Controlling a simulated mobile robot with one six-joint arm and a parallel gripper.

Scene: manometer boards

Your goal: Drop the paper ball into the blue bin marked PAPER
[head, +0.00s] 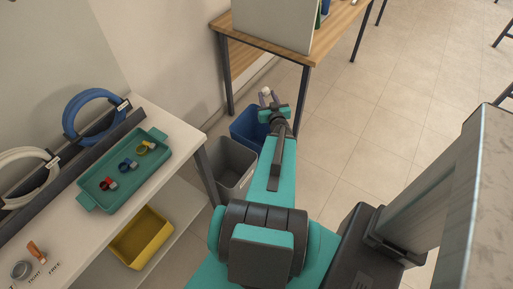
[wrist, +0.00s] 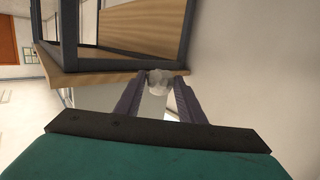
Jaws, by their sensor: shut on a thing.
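The paper ball (wrist: 159,77) is a small crumpled white lump between the fingertips of my gripper (wrist: 158,88) in the wrist view. My gripper is shut on it. In the head view the ball (head: 266,91) shows small and pale at the tip of my gripper (head: 269,96). The blue bin (head: 243,131) stands on the floor below and left of my gripper, partly hidden behind my arm. No PAPER marking is readable on it. From this angle I cannot tell whether the ball is right above the bin's opening.
A grey bin (head: 233,164) stands in front of the blue one. A wooden table (head: 340,22) with dark legs is behind. A white bench (head: 165,117) at left carries a green tray (head: 122,188); a yellow bin (head: 141,237) is below. Floor at right is clear.

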